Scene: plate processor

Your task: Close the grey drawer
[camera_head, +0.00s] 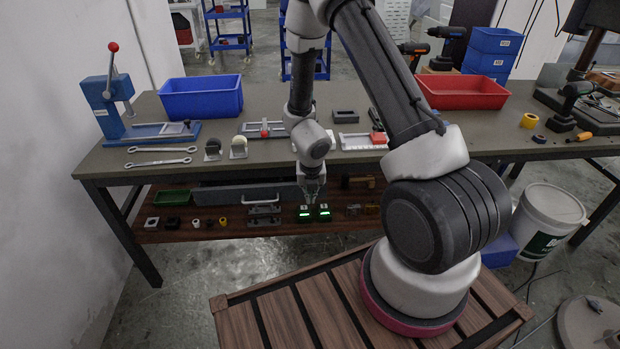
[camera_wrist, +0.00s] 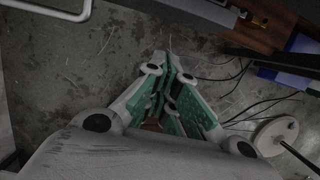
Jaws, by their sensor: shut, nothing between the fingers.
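The grey drawer (camera_head: 225,196) is under the workbench, to the left of my gripper in the head view. A pale bar handle shows on its front. How far the drawer stands out is hard to tell. In the wrist view a pale curved handle (camera_wrist: 48,11) crosses the top left corner, clear of my fingers. My gripper (camera_head: 311,199) points down in front of the bench, right of the drawer's handle. In the wrist view its green-padded fingers (camera_wrist: 168,62) are together at the tips with nothing between them.
The bench top (camera_head: 270,98) holds a blue bin (camera_head: 201,98), a red bin (camera_head: 462,92) and tools. A white bucket (camera_head: 545,215) stands at right. Floor is open at front left.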

